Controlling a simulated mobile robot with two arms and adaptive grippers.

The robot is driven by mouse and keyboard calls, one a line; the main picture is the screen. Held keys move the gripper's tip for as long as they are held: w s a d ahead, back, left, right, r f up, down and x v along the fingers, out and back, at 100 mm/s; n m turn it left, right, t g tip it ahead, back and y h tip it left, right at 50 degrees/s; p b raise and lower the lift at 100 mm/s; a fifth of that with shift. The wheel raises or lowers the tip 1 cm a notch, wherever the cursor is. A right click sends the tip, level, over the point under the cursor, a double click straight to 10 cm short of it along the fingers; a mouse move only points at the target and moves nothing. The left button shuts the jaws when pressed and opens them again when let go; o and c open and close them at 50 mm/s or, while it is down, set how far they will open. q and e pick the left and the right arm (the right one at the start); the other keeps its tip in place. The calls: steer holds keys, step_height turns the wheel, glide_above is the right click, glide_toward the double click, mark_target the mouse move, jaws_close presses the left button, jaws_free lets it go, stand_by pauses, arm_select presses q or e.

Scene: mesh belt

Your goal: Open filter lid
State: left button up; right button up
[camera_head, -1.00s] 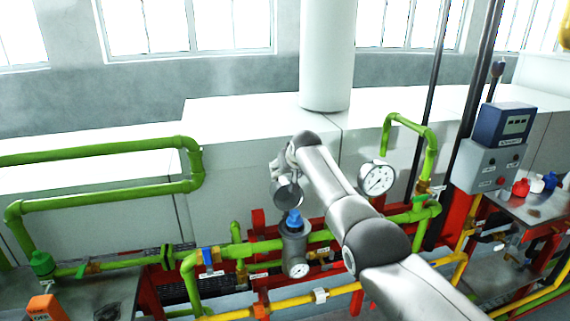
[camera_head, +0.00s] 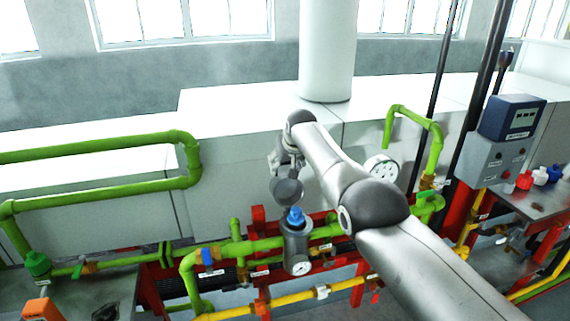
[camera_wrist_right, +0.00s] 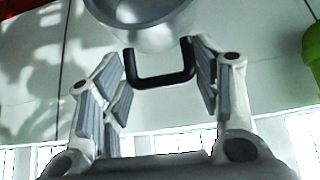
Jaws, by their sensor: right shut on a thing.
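The filter (camera_head: 297,245) is a grey upright cylinder on the green pipe, with a blue part (camera_head: 295,217) showing at its top. Its round grey lid (camera_head: 287,191) stands tilted up above the body, clear of the blue part. My right gripper (camera_head: 287,165) is at the lid's upper side. In the right wrist view the lid (camera_wrist_right: 140,22) is at the top, and its black U-shaped handle (camera_wrist_right: 160,82) lies between the fingers. My right gripper (camera_wrist_right: 162,75) is shut on that handle, with the fingertips at its two sides. My left gripper is out of view.
Green pipes (camera_head: 100,194) run left and right of the filter, with a yellow pipe (camera_head: 345,290) below. A white pressure gauge (camera_head: 381,168) is behind my right arm. A blue-grey control box (camera_head: 490,158) stands at right. White ledges (camera_head: 240,115) lie behind.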

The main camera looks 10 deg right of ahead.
steer(key=shift+w+d+r, duration=0.2)
steer(key=shift+r, duration=0.35)
steer(key=o, duration=1)
steer(key=shift+o, duration=0.9)
steer(key=shift+w+f, duration=0.2)
steer(key=shift+f, duration=0.4)
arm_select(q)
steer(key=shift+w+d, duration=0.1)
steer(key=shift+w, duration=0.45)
arm_select(e)
steer(key=shift+s, duration=0.1)
steer(key=shift+a, duration=0.1)
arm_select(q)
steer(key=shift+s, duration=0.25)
arm_select(e)
steer(key=shift+r, duration=0.15)
